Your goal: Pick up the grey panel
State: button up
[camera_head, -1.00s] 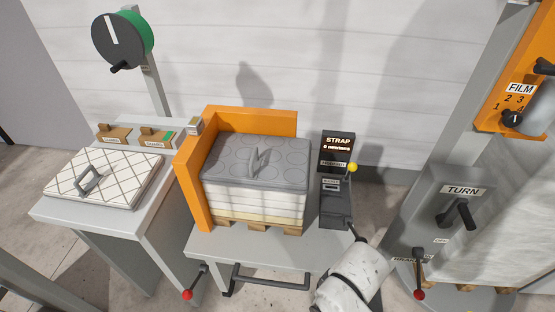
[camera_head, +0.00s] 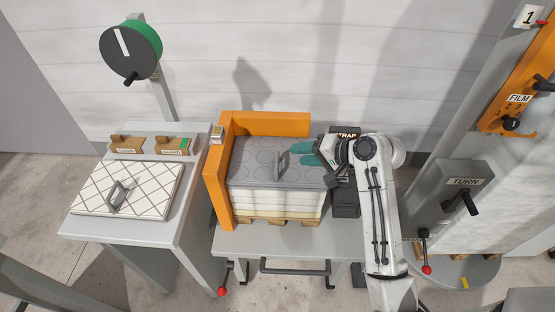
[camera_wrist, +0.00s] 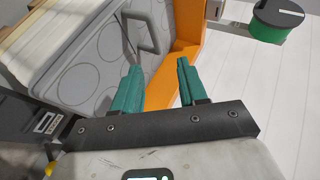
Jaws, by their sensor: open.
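The grey panel (camera_head: 252,162) lies flat on top of a white stack in the middle, with round marks on its face and an upright grey handle (camera_head: 282,164). In the wrist view the panel (camera_wrist: 85,75) fills the upper left, and its handle (camera_wrist: 143,32) stands ahead of the fingers. My gripper (camera_head: 300,155) is open and empty, its teal fingers just right of the handle and above the panel's right part. In the wrist view my gripper (camera_wrist: 160,85) shows both fingers apart, with nothing between them. I cannot tell the exact height gap.
An orange corner guard (camera_head: 265,123) stands behind and left of the stack. A white quilted panel (camera_head: 135,190) with a handle lies on the left table. The strap box (camera_head: 345,203) is partly hidden behind my arm. A TURN control (camera_head: 463,185) stands at right.

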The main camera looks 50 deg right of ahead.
send_over(284, 171)
jog(key=shift+w+f+p, duration=0.1)
jog(key=shift+f+p, duration=0.35)
jog(key=shift+f, duration=1.7)
grip_shut()
